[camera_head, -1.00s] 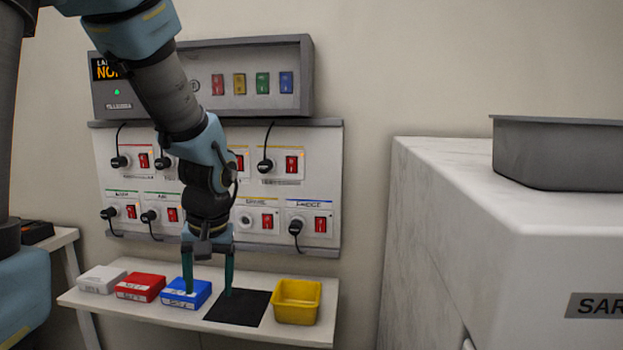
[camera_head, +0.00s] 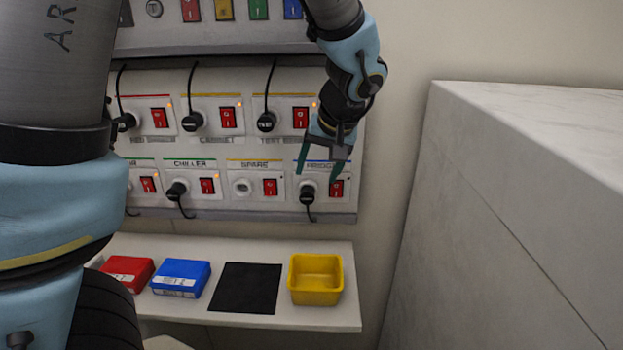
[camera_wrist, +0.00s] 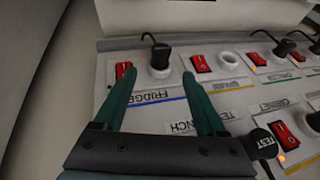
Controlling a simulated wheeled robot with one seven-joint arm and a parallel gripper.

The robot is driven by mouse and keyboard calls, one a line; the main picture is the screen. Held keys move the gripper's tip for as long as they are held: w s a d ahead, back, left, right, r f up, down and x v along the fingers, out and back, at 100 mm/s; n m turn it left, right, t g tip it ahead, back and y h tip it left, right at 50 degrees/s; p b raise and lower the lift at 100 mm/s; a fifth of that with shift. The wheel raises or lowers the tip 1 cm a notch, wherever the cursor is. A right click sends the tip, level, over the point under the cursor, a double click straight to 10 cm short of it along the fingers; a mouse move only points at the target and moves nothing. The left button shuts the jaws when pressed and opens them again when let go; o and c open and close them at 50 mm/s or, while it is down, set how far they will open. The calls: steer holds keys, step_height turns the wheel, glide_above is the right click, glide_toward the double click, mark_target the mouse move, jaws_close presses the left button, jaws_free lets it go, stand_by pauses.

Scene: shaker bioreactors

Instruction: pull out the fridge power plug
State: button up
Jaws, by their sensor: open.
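The black fridge plug (camera_head: 307,195) sits in its socket at the lower right of the wall panel, with its cord hanging down. Its label reads FRIDGE, and a red switch (camera_head: 336,188) is beside it. My gripper (camera_head: 318,174) is open and empty in front of this socket, its fingers pointing at the panel. In the wrist view, which is turned over, the plug (camera_wrist: 160,58) stands just beyond and between the two fingertips (camera_wrist: 158,80). The fingers appear apart from the plug. The left finger overlaps the switch in that view.
The neighbouring spare socket (camera_head: 242,187) is empty, and the chiller plug (camera_head: 176,190) is further left. Below is a shelf (camera_head: 222,309) with red (camera_head: 127,270) and blue boxes (camera_head: 181,275), a black mat (camera_head: 246,288) and a yellow bin (camera_head: 316,278). A white cabinet (camera_head: 500,200) stands at right.

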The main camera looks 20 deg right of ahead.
mark_target(308, 195)
steer(key=p+x, duration=0.1)
steer(key=x, duration=0.7)
steer(key=shift+a+p, duration=0.1)
steer(key=shift+p, duration=0.25)
steer(key=shift+c, duration=0.3)
jaws_close()
steer(key=shift+s, duration=0.15)
steer(key=shift+s+a+b, duration=0.25)
steer(key=shift+s+b, duration=0.25)
steer(key=shift+b, duration=0.1)
steer(key=shift+s+a, duration=0.1)
steer(key=shift+s, duration=0.15)
steer(key=shift+s+a+b, duration=0.15)
steer(key=shift+s+b, duration=0.15)
steer(key=shift+b, duration=0.15)
steer(key=shift+s+a, duration=0.1)
steer(key=shift+s, duration=0.1)
